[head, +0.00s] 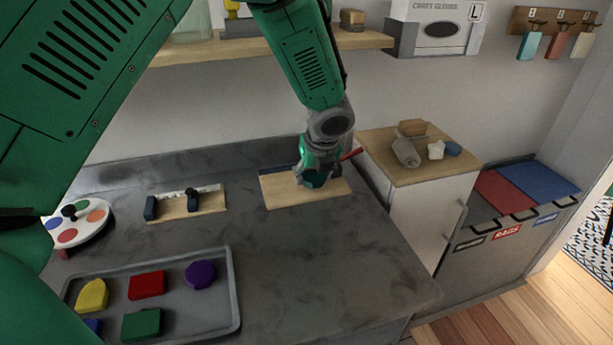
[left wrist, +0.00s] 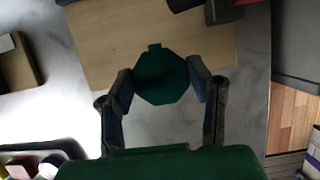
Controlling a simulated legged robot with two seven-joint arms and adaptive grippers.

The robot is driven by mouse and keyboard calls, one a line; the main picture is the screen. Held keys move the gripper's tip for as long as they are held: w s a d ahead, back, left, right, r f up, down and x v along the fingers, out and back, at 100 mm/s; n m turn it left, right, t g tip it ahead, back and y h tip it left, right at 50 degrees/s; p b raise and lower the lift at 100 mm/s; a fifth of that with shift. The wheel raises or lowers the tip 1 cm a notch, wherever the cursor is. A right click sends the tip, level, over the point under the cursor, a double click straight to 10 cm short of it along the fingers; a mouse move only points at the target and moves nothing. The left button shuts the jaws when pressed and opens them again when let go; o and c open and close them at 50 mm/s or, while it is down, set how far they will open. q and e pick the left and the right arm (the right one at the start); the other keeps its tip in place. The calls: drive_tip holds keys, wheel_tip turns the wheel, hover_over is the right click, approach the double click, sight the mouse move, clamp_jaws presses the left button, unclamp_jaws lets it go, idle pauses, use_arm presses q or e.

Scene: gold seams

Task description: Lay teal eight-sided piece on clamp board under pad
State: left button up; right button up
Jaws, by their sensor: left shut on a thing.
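The teal eight-sided piece (left wrist: 160,80) is between the fingertips of my left gripper (left wrist: 161,84), which is shut on it; a small tab shows on its far edge. In the head view my left gripper (head: 313,180) hangs over the pale wooden clamp board (head: 330,191), and the piece is mostly hidden there. In the left wrist view the piece overlaps the near part of this board (left wrist: 100,45). I cannot tell whether it touches the wood. A dark clamp part (left wrist: 222,10) stands at the board's far edge; its pad is not clear. My right gripper is not in view.
A second board (head: 180,207) with dark blue blocks lies to the left. A grey tray (head: 236,300) with several coloured pieces is at the front left, near a round colour palette (head: 85,235). A wooden-topped cabinet (head: 455,163) stands right. The counter's middle is clear.

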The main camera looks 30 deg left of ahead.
sight(314, 172)
use_arm(q)
drive_tip(key=shift+w+a+f, duration=0.7)
drive_tip(key=shift+w+a, duration=0.15)
drive_tip(key=shift+w, duration=0.1)
drive_tip(key=shift+w+d, duration=0.1)
drive_tip(key=shift+w, duration=0.2)
drive_tip(key=shift+w+f, duration=0.15)
drive_tip(key=shift+f, duration=0.05)
drive_tip(key=shift+w+a+f+b, duration=0.25)
drive_tip(key=shift+w+a+f, duration=0.15)
drive_tip(key=shift+a+f, duration=0.2)
drive_tip(key=shift+w+a+f+b, duration=0.2)
drive_tip(key=shift+w+a+f, duration=0.15)
drive_tip(key=shift+a+f, duration=0.25)
drive_tip(key=shift+a+r, duration=0.15)
drive_tip(key=shift+a, duration=0.2)
drive_tip(key=o, duration=1.2)
drive_tip(key=shift+s, duration=0.1)
drive_tip(key=shift+d, duration=0.35)
drive_tip(key=shift+r, duration=0.15)
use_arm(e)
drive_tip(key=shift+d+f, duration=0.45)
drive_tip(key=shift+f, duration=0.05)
